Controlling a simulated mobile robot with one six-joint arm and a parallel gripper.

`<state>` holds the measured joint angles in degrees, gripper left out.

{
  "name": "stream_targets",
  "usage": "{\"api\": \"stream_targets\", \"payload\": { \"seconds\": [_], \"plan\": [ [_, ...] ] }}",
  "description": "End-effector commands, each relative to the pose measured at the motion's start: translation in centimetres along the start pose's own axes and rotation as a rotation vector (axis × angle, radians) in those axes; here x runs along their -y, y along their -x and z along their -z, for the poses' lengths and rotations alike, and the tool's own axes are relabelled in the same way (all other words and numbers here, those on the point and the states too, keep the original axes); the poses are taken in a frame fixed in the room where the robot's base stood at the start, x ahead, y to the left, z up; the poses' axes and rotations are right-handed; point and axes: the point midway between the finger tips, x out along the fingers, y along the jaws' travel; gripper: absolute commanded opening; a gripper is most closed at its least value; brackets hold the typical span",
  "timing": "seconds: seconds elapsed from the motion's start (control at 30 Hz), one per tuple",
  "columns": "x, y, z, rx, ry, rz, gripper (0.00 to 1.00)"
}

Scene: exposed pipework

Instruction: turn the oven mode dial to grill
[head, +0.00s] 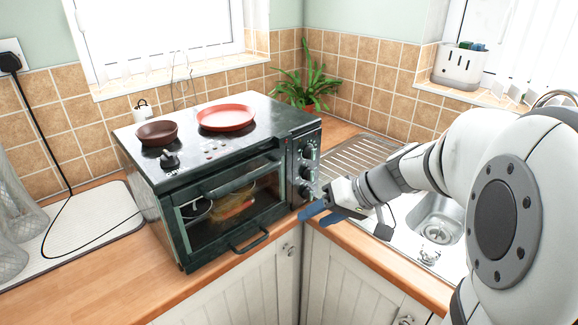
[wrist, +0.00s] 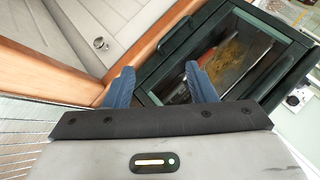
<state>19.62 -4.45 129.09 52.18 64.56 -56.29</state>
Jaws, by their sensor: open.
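The dark toaster-style oven (head: 222,185) stands on the wooden worktop, its glass door shut. Its control panel (head: 304,165), right of the door, carries black dials in a column: an upper dial (head: 308,152), a middle dial (head: 307,172) and a lower dial (head: 306,191). I cannot read their markings, so which is the mode dial is unclear. My gripper (head: 325,211) is just in front of and below the lower dial, its blue fingers apart and empty. In the wrist view my gripper (wrist: 160,84) is open before the oven's front (wrist: 130,92); the column of dials is not clearly seen there.
A brown bowl (head: 157,133) and a red plate (head: 226,117) sit on the oven's top. A sink (head: 438,220) and ribbed drainer (head: 358,158) lie to the right, with a potted plant (head: 307,86) behind. The door handle (head: 249,240) juts out at the front.

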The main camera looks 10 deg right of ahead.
Motion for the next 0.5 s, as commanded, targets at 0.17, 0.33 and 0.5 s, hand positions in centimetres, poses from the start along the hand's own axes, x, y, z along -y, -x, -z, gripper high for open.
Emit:
{"api": "stream_targets", "payload": {
  "seconds": [0.17, 0.33, 0.5],
  "plan": [
    [-7.2, -2.3, 4.1, -0.240, 0.056, 0.143, 0.51],
    [-11.4, -1.9, 7.0, -0.424, 0.113, 0.184, 0.51],
    [-12.8, -1.6, 8.3, -0.498, 0.140, 0.188, 0.51]
  ]
}}
